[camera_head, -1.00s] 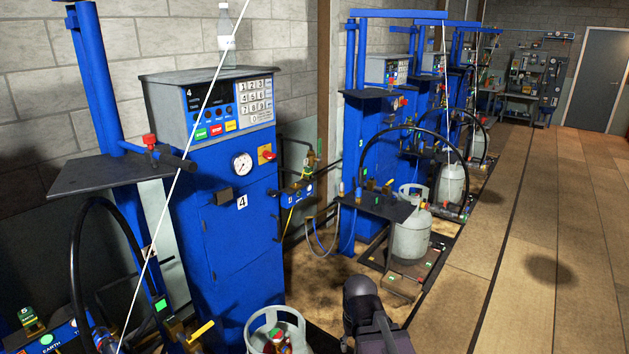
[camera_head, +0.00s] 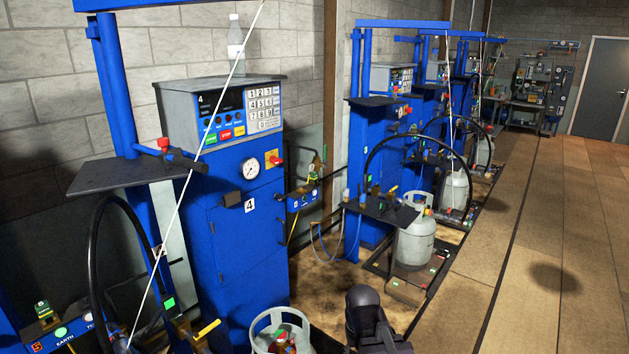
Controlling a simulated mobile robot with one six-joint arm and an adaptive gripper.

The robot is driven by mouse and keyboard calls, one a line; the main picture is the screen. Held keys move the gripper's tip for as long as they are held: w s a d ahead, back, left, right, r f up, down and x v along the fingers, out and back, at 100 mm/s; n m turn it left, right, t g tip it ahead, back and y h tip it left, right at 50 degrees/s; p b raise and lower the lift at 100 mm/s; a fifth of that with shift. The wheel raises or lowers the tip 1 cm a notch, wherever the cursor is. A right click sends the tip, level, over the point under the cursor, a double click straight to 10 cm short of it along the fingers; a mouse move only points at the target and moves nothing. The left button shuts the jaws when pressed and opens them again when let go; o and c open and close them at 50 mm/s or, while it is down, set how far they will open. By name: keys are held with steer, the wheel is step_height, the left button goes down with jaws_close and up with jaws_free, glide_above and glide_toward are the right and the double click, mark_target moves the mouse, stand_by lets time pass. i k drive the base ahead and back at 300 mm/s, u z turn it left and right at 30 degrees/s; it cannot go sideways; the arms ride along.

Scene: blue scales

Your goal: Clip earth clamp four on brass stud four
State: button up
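The blue scale cabinet marked 4 (camera_head: 245,240) stands left of the middle, with a keypad head on top. Just right of it, a small blue box (camera_head: 300,198) carries a green and yellow fitting (camera_head: 313,174) with a yellow lead below. This may be earth clamp four, but it is too small to tell. Brass-coloured fittings (camera_head: 188,334) sit low left of the cabinet; I cannot tell whether one is brass stud four. A dark part of my arm shows at the bottom middle. My gripper's fingers are not visible.
A grey gas cylinder (camera_head: 282,330) is cut off at the bottom edge. At lower left is a blue box labelled EARTH (camera_head: 62,337) with an orange 5. More blue scales and another cylinder (camera_head: 415,243) stand behind. The floor on the right (camera_head: 530,250) is clear.

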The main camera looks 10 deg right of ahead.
mark_target(313, 175)
steer(key=z, duration=0.35)
steer(key=i, duration=0.5)
steer(key=z, duration=0.6)
steer(key=i, duration=0.75)
steer(key=z, duration=0.35)
steer(key=i, duration=1.6)
steer(key=u, duration=0.9)
steer(key=i, duration=0.95)
steer(key=u, duration=0.55)
